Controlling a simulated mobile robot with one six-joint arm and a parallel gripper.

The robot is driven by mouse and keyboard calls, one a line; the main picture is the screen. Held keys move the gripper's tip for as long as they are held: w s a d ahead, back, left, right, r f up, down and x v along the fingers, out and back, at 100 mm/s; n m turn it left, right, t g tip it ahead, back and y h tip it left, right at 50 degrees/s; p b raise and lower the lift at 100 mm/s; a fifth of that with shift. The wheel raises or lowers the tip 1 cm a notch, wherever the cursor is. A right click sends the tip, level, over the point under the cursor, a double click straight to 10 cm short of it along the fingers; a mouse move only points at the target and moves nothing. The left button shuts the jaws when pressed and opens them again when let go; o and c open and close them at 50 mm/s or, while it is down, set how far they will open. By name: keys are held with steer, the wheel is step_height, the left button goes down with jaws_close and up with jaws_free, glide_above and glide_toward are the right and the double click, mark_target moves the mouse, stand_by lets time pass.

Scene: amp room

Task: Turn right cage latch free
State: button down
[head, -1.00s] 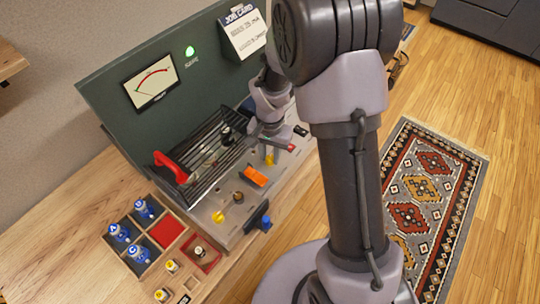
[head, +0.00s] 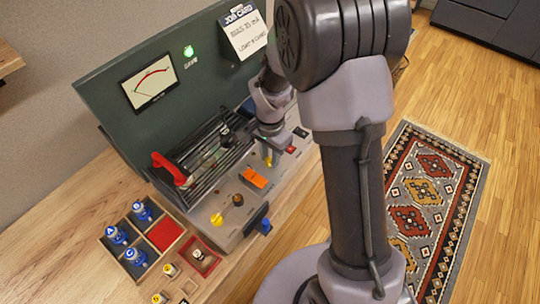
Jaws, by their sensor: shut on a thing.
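The wire cage (head: 190,172) is a dark barred grille on the amp chassis, with a red handle (head: 169,168) at its left end. It lies flat over the bay. The right cage latch (head: 268,161) is a small yellow piece at the cage's front right.
An orange switch (head: 254,177) lies just left of my gripper, and a red button (head: 291,149) just right. A meter (head: 149,82), a green lamp (head: 188,51) and a job card (head: 243,32) are on the back panel.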

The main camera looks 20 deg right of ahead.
mark_target(270, 158)
steer(key=c, duration=1.1)
jaws_free()
step_height(270, 158, up, 17)
steer(key=p, duration=0.6)
steer(key=shift+r+p, duration=0.2)
steer(key=shift+p, duration=0.15)
steer(key=s+a+r+n+t+b, duration=0.1)
steer(key=s+r+n+t, duration=0.1)
steer(key=s, duration=0.4)
steer(key=s+a+r+n+t+y+b, duration=0.1)
steer(key=s+r+n+t, duration=0.1)
steer(key=s+r, duration=0.3)
steer(key=s+a+r+n+t+y+b, duration=0.1)
steer(key=s+a+r+n, duration=0.1)
steer(key=s, duration=0.6)
steer(key=shift+r+n+t, duration=0.3)
steer(key=shift+r+t, duration=0.1)
steer(key=shift+r, duration=0.5)
